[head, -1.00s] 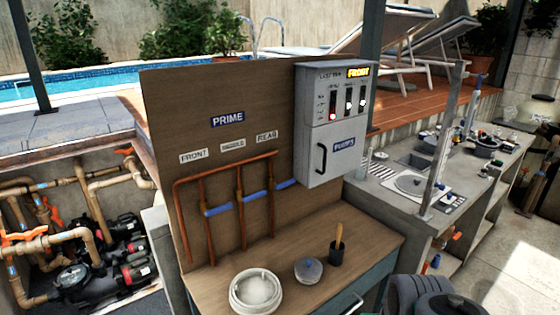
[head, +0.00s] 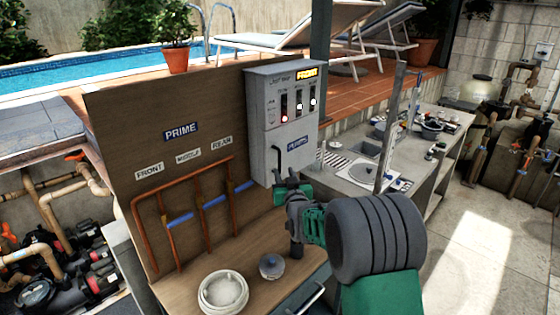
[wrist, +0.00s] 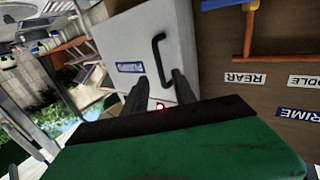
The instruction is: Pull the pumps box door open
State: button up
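The grey pumps box (head: 256,110) hangs on the wooden panel in the head view, its lower door (head: 300,158) shut. The door has a black bar handle (head: 277,162) at its left edge and a blue PUMPS label (head: 297,143). My gripper (head: 286,186) is just below and in front of the handle. In the wrist view my gripper (wrist: 160,88) is open, its two dark fingers apart and empty. The handle (wrist: 157,50) shows beyond the fingertips, roughly between them, with the PUMPS label (wrist: 130,67) beside it. No contact with the handle is visible.
Copper pipes (head: 204,215) with blue sections run on the panel left of the box. A white round lid (head: 223,292) and a small grey-lidded pot (head: 271,265) stand on the wooden counter below. A concrete counter with a sink (head: 365,148) lies to the right.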

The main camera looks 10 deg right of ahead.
aim_at(280, 163)
jog(key=w+p, duration=0.2)
jog(key=w, duration=0.4)
jog(key=shift+a, duration=0.15)
jog(key=shift+w+f, duration=0.1)
jog(key=shift+w, duration=0.25)
grip_shut()
dwell(0.8)
